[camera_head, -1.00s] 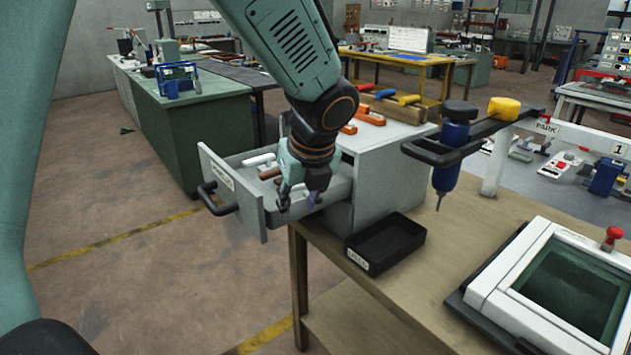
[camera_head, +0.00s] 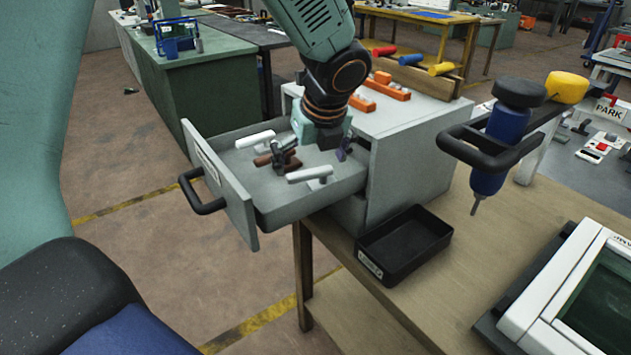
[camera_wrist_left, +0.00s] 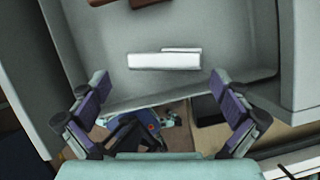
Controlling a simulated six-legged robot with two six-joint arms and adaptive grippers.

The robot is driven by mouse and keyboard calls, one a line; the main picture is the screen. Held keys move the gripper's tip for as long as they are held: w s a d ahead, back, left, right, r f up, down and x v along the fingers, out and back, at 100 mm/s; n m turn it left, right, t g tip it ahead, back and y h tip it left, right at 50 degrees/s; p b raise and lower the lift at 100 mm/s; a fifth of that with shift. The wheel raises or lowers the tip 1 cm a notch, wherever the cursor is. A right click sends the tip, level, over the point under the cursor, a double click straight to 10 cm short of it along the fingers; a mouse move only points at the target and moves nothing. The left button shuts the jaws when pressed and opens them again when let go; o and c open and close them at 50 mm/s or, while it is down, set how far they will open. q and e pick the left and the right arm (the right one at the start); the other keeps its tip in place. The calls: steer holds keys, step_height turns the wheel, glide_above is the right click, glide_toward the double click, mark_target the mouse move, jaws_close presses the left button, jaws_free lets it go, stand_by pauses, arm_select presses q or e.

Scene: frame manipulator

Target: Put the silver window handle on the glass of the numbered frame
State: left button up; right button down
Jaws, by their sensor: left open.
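A pale, silver-white handle (camera_head: 310,175) lies in the open grey drawer (camera_head: 240,185), nearest its front side; it also shows in the left wrist view (camera_wrist_left: 165,61). A white handle (camera_head: 255,139) and a brown handle (camera_head: 275,158) lie farther in. My left gripper (camera_head: 315,154) is open and empty above the drawer, pointing down, with its fingers apart from the pale handle. In the left wrist view its fingers (camera_wrist_left: 160,88) stand wide apart below the handle. The white frame (camera_head: 550,285) with dark green glass (camera_head: 606,300) is cut off at the right; no number is readable. My right gripper is out of view.
The drawer sticks out of a grey cabinet (camera_head: 420,140) on a wooden bench (camera_head: 450,255). A black tray (camera_head: 405,243) stands beside the cabinet. Orange handles (camera_head: 385,85) lie on the cabinet top.

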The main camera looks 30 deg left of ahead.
mark_target(309, 171)
arm_select(q)
steer(key=x, duration=0.2)
steer(key=w+b+x, duration=0.1)
steer(key=x, duration=0.1)
steer(key=shift+a+f, duration=0.1)
steer(key=shift+f, duration=0.1)
steer(key=shift+s+r, duration=0.2)
steer(key=shift+s, duration=0.15)
steer(key=shift+w+f, duration=0.1)
steer(key=shift+w, duration=0.1)
steer(key=c, duration=0.6)
steer(key=shift+s, duration=0.1)
steer(key=c, duration=0.4)
